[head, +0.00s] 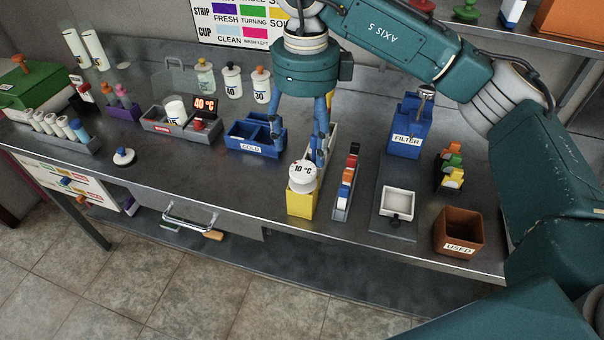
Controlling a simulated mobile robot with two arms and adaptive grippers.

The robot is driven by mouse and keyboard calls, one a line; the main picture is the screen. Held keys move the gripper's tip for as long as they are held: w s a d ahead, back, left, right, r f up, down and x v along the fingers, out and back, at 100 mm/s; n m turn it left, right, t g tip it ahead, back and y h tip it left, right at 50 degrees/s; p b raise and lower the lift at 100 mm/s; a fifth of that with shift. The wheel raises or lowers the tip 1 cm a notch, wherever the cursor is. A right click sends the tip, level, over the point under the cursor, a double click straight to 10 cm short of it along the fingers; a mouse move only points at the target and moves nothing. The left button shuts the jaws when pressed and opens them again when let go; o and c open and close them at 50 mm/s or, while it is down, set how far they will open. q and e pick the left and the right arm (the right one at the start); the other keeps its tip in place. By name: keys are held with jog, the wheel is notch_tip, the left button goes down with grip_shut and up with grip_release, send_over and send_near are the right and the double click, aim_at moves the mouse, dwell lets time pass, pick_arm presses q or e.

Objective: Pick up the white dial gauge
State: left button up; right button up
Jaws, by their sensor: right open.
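The white dial gauge (303,176), marked "10 °C", sits at the top of a yellow block-like holder (302,205) near the front edge of the steel bench. My right gripper (298,148) points down from above, with its two blue fingers spread apart and nothing visible between them. The fingertips appear just behind and above the gauge, the right one close to its upper right rim. I cannot tell whether that finger touches it. My left gripper is not in view.
A blue "COLD" bin (256,149) is left of the gripper. A narrow rack of coloured pieces (346,185) stands close right of the gauge. Further right are a blue "FILTER" box (406,138) and a brown "USED" bin (459,232). Bare bench lies left of the yellow holder.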

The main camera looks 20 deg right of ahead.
aim_at(305, 170)
notch_tip(305, 170, down, 3)
jog(key=shift+f, duration=0.15)
jog(key=f+p, duration=0.1)
jog(key=f, duration=0.2)
jog(key=f+p, duration=0.1)
jog(key=shift+s+f+p, duration=0.3)
jog(key=shift+f+p, duration=0.05)
jog(key=shift+f, duration=0.35)
jog(key=shift+a, duration=0.1)
jog(key=c, duration=1.2)
